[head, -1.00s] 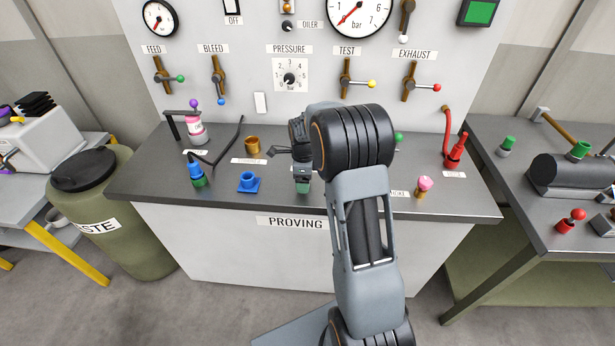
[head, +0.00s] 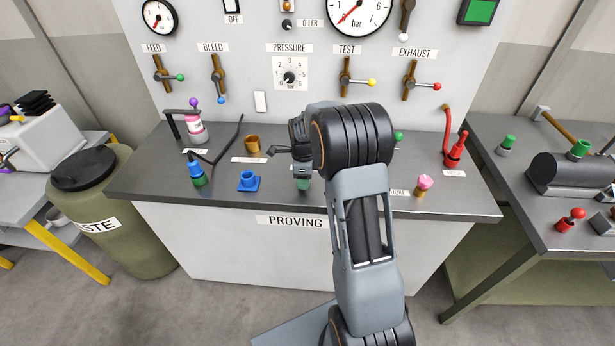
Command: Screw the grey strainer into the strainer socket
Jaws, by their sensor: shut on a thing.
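My gripper (head: 302,172) points down over the middle of the dark bench top, near its front edge. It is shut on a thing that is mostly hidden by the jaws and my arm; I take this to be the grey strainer. A small dark green-grey piece (head: 303,184) shows right under the jaws, and I cannot tell whether it is the strainer socket. No grey strainer shows elsewhere on the bench. Thread engagement cannot be seen.
A blue fitting (head: 248,182), a brass cup (head: 252,145) and a blue-and-green bottle (head: 196,173) stand left of my gripper. A pink-topped brass piece (head: 424,186) and a red fitting (head: 455,150) stand to the right. The gauge panel (head: 260,95) rises behind.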

